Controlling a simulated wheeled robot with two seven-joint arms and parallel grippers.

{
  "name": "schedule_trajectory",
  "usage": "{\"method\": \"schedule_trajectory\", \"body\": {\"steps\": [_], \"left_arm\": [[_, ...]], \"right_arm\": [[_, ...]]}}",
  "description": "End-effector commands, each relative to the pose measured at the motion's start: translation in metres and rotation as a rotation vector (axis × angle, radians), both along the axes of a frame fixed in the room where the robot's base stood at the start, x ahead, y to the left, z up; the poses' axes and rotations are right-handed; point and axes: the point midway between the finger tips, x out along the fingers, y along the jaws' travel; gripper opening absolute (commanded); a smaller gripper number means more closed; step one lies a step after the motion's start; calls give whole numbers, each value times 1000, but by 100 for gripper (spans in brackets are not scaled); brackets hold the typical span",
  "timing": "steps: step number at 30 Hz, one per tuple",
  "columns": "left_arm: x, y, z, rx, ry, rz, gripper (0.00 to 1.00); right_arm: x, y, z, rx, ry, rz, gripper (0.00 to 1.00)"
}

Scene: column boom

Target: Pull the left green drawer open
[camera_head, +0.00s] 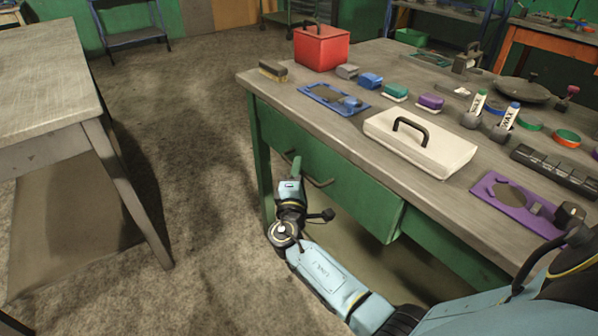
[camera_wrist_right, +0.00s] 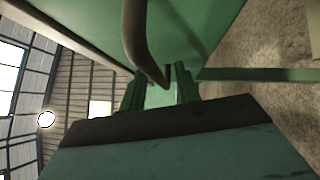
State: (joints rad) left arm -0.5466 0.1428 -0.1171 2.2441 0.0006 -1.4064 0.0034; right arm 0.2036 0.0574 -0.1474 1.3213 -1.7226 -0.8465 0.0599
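The left green drawer (camera_head: 350,190) is under the near side of the workbench, at its left end. Its right edge stands a little proud of the green panel beside it; I cannot tell whether it is slightly open. Its dark bar handle (camera_head: 320,182) is on the front. My right gripper (camera_head: 292,165) is at the handle's left part, in front of the drawer. In the right wrist view, the gripper's two green fingers (camera_wrist_right: 160,88) are apart, and the curved handle (camera_wrist_right: 140,40) reaches into the space between them. Contact is not clear. My left gripper is out of view.
The workbench top (camera_head: 290,90) holds a red box (camera_head: 321,48), a white case (camera_head: 420,140), a blue tray (camera_head: 325,98), a purple tray (camera_head: 510,200) and small items. Another table (camera_head: 40,70) stands at left. The floor (camera_head: 190,130) between them is clear.

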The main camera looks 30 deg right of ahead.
Motion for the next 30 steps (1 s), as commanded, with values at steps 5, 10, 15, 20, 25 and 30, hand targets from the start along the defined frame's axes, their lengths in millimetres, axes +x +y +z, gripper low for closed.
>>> {"method": "schedule_trajectory", "body": {"steps": [5,10,15,20,25,30], "left_arm": [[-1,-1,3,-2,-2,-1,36],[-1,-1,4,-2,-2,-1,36],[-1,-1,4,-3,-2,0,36],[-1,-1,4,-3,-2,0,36],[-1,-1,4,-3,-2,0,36],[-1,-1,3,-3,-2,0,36]], "right_arm": [[6,-5,1,1,0,0,32],[6,-5,1,1,0,0,32],[6,-5,1,1,0,0,18],[6,-5,1,1,0,0,0],[6,-5,1,1,0,0,0],[6,-5,1,1,0,-2,0]]}}
